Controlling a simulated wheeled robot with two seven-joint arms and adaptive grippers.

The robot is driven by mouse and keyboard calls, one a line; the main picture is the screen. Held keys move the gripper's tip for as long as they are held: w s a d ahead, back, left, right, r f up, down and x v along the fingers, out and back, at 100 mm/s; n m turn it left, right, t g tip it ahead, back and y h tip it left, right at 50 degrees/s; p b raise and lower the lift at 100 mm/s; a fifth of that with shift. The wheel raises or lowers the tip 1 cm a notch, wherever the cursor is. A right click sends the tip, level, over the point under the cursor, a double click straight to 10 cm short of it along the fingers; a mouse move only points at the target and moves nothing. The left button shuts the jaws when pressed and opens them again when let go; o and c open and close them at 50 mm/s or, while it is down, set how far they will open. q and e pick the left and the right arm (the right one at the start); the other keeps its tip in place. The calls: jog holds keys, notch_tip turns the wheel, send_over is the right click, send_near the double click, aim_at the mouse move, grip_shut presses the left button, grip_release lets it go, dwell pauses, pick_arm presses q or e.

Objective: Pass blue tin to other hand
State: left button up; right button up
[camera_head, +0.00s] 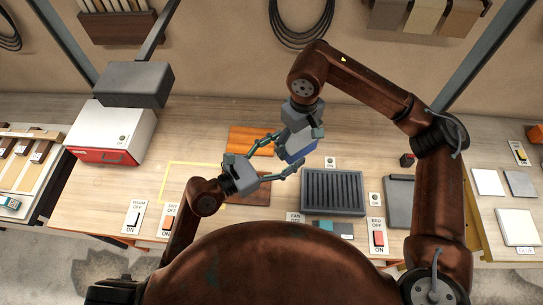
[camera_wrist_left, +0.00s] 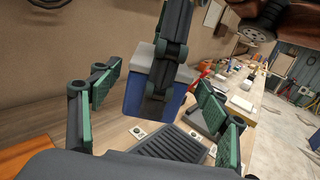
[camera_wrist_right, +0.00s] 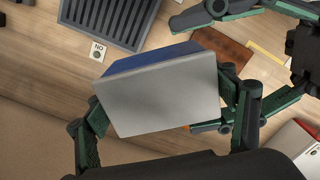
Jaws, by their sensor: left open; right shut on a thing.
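The blue tin (camera_head: 301,147), with a pale grey lid, is in the air above the bench. My right gripper (camera_head: 300,128) comes down from above and is shut on it. In the right wrist view the lid (camera_wrist_right: 165,95) faces the camera, with fingers at both sides. My left gripper (camera_head: 279,156) is open and reaches in from the left, its fingers spread towards the tin. In the left wrist view the tin (camera_wrist_left: 134,100) shows between the open left fingers, partly hidden by the right gripper's fingers. I cannot tell whether the left fingers touch it.
A dark slotted grille (camera_head: 332,192) lies on the bench below and right of the tin. An orange board (camera_head: 245,141) and a brown board (camera_head: 248,193) lie under the left gripper. A yellow outline (camera_head: 172,180) marks the bench at left. Labelled switches line the front.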

aim_at(300, 142)
pick_arm(q)
jog(key=x, duration=0.5)
jog(key=shift+c, duration=0.5)
jog(key=shift+s+d, duration=0.1)
jog(key=shift+s, duration=0.1)
jog(key=c, duration=1.4)
pick_arm(e)
jog(key=shift+a, duration=0.1)
pick_arm(q)
jog(key=shift+r, duration=0.1)
jog(key=shift+c, duration=0.5)
pick_arm(e)
jog(key=o, duration=1.1)
jog(key=shift+r, duration=0.1)
pick_arm(q)
jog(key=shift+w, duration=0.15)
pick_arm(e)
jog(key=o, duration=0.5)
